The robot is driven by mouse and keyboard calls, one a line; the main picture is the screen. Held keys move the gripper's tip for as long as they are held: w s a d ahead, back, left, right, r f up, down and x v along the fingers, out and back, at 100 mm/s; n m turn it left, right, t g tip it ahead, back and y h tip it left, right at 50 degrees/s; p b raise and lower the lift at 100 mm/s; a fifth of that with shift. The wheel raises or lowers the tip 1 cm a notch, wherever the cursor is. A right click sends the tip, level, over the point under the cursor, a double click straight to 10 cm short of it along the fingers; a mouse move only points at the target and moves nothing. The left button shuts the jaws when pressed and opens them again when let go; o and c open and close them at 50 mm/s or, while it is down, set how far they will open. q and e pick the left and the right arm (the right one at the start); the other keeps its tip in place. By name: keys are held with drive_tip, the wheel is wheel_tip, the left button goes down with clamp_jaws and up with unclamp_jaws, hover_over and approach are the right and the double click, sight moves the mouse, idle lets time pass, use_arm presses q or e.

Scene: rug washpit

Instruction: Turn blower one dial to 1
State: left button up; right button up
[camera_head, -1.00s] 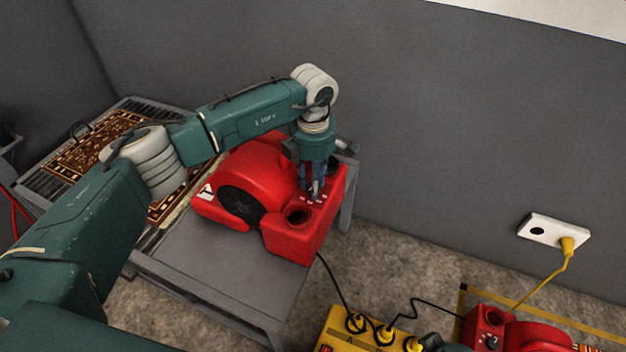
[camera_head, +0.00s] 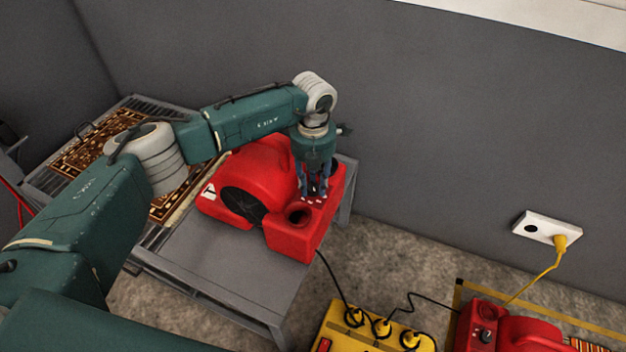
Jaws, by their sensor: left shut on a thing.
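A red blower (camera_head: 258,180) with a black side grille sits on a grey table. My left gripper (camera_head: 312,193) reaches down from above onto its control panel, which has white marks. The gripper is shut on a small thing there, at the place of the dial. The dial itself is hidden by the fingers, so its setting cannot be read. A second red blower (camera_head: 515,335), with a dark dial on its front, is partly in view at the lower right. My right gripper is not in view.
The grey table (camera_head: 235,270) has a slatted part with a patterned rug (camera_head: 95,150) at the left. A yellow power box (camera_head: 365,335) with black cables stands low in front. A white wall socket (camera_head: 535,228) holds a yellow plug. Carpeted floor lies between.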

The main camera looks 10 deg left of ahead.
sight(313, 187)
use_arm(q)
drive_tip(key=shift+n+p, duration=0.35)
drive_tip(key=shift+n, duration=0.65)
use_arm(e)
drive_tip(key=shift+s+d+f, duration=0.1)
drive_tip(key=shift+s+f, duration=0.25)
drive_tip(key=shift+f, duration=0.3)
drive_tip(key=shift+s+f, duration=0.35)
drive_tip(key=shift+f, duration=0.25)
use_arm(q)
drive_tip(key=o, duration=0.9)
drive_tip(key=shift+r, duration=0.1)
wheel_tip(313, 187, up, 12)
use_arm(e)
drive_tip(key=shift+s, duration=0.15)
